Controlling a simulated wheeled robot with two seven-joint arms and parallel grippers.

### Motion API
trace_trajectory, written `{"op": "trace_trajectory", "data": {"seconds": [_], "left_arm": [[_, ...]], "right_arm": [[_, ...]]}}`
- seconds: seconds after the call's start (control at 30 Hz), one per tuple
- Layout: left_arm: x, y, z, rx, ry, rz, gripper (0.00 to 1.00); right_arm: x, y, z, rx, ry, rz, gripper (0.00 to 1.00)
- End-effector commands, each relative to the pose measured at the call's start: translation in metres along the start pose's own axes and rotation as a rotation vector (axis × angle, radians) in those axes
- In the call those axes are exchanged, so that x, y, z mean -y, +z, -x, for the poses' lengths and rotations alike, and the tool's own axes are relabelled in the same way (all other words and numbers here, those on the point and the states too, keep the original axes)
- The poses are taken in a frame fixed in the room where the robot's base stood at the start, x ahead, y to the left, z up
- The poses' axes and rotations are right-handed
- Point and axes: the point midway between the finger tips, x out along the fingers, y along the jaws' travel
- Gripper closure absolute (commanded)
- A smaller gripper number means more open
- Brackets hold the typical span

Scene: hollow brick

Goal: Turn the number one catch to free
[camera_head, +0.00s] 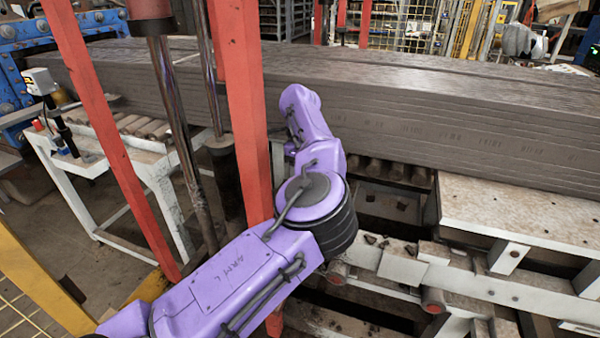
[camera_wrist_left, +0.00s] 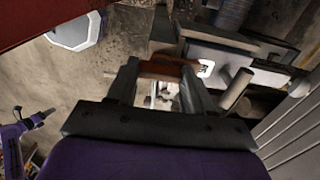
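A reddish-brown bar (camera_wrist_left: 165,71), perhaps the catch, lies across the gap at the fingertips; contact cannot be told. A small white label with a dark mark (camera_wrist_left: 206,68) is on the pale block just right of it. A small purple arm part with a dark end (camera_wrist_left: 38,118), probably my right arm, shows at the left edge.
Red posts (camera_head: 245,110) stand close to my arm in the head view. A long grey stack (camera_head: 430,110) lies behind it. A white-topped frame (camera_head: 520,215) is at the right. A pale cylinder (camera_wrist_left: 236,90) sticks out right of the gripper.

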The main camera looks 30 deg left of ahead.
Motion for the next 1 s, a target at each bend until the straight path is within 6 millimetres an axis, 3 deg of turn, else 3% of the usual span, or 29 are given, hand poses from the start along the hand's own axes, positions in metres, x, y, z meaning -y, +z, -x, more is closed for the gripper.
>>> {"op": "trace_trajectory", "data": {"seconds": [0.47,0.7,1.0], "left_arm": [[0.0,0.0,0.005,0.001,0.0,0.122,0.79],[0.0,0.001,0.005,0.0,-0.001,0.326,0.79],[0.001,0.001,0.002,0.001,-0.003,0.611,0.79]], "right_arm": [[-0.002,-0.008,0.019,0.0,0.0,0.0,0.57],[-0.003,-0.015,0.036,0.0,0.0,0.0,0.57],[-0.004,-0.017,0.04,0.0,0.0,0.0,0.57]]}}
